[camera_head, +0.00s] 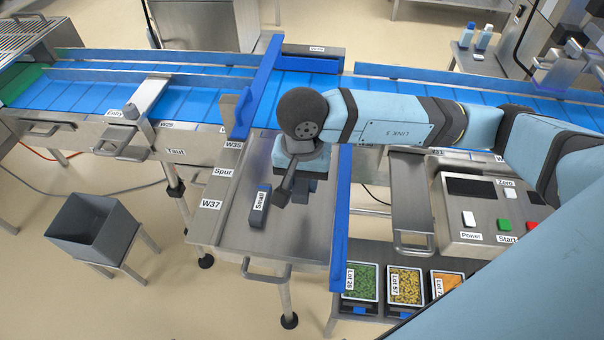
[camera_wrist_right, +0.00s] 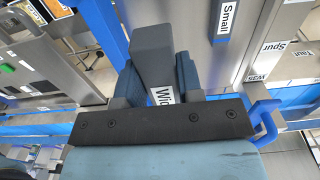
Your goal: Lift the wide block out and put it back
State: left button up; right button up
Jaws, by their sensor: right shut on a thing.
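The wide block is grey with a white label, partly hidden, that starts "Wid". In the right wrist view the wide block (camera_wrist_right: 152,55) stands between the two blue-padded fingers of my right gripper (camera_wrist_right: 158,78), which is shut on it. In the head view my right gripper (camera_head: 300,185) points down over the steel table (camera_head: 232,232), right of the small block. There the arm mostly hides the wide block, and I cannot tell whether it touches the table. The small block (camera_head: 259,206) is dark with a white "Small" label; it also shows in the right wrist view (camera_wrist_right: 222,20). My left gripper is not in view.
A blue rail (camera_head: 341,225) edges the table's right side. A control box (camera_head: 485,215) and labelled lot trays (camera_head: 405,285) stand right. A grey bin (camera_head: 92,228) stands left.

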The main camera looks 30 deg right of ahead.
jog(key=b, duration=0.3)
send_over(302, 220)
notch_tip(302, 220, down, 10)
jog(key=shift+r, duration=0.2)
jog(key=shift+f+b, duration=0.65)
jog(key=shift+f, duration=0.2)
jog(key=shift+f+b, duration=0.55)
jog(key=shift+b, duration=0.05)
jog(key=shift+b, duration=0.45)
jog(key=shift+f+b, duration=0.25)
jog(key=shift+b, duration=0.3)
jog(key=o, duration=1.1)
jog(key=shift+c, duration=0.2)
jog(key=c, duration=0.3)
